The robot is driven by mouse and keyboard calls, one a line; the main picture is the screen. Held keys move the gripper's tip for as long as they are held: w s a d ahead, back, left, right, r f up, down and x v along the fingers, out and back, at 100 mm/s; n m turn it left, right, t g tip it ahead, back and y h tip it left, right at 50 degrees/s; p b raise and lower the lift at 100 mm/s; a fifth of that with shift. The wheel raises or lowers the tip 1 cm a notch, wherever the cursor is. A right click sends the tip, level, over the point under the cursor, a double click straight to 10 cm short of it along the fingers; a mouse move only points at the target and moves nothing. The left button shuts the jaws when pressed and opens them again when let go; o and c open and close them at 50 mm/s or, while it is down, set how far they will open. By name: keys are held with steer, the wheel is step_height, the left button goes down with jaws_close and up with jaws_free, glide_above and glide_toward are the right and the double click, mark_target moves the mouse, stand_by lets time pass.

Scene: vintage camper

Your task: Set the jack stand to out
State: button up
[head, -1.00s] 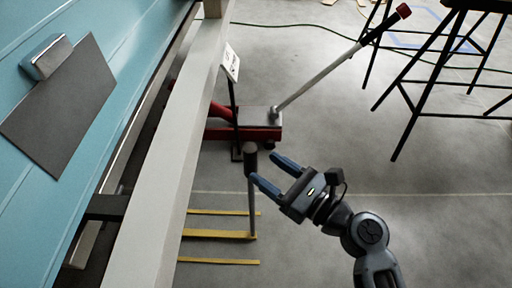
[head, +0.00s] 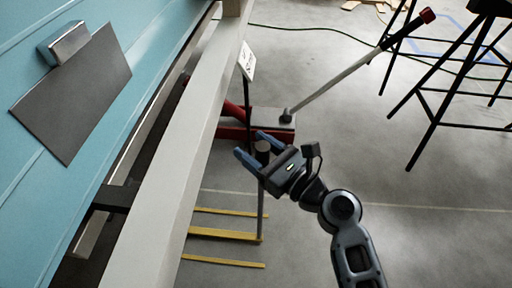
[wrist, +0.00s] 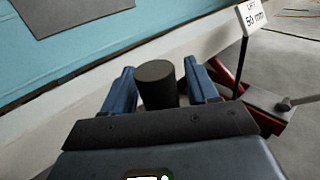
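A thin grey post with a dark cylindrical top, which looks like the jack stand (head: 261,200), stands upright on the floor beside the camper's pale side rail. Its foot is at the middle yellow floor line. My gripper (head: 257,149) is open, with its blue fingers on either side of the dark top. In the wrist view the dark cylinder (wrist: 157,86) sits between the two fingers, very close to both; I cannot tell whether either touches it. The lower post is hidden in the wrist view.
A red floor jack (head: 234,131) with a long angled handle (head: 350,74) lies just beyond. A small sign (wrist: 252,17) reading "50 mm" stands by it. The pale rail (head: 178,170) runs close on the left. Black stools (head: 440,100) stand at the right. Open floor lies at lower right.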

jaws_close()
stand_by(0.3)
steer(key=shift+d, duration=0.15)
steer(key=s+d+p, duration=0.1)
steer(key=d+p, duration=0.7)
steer(key=d, duration=2.8)
steer(key=shift+s+d, duration=0.15)
steer(key=shift+s, duration=0.05)
jaws_free()
steer(key=p+v, duration=0.1)
steer(key=v, duration=0.6)
steer(key=shift+s+d, duration=0.25)
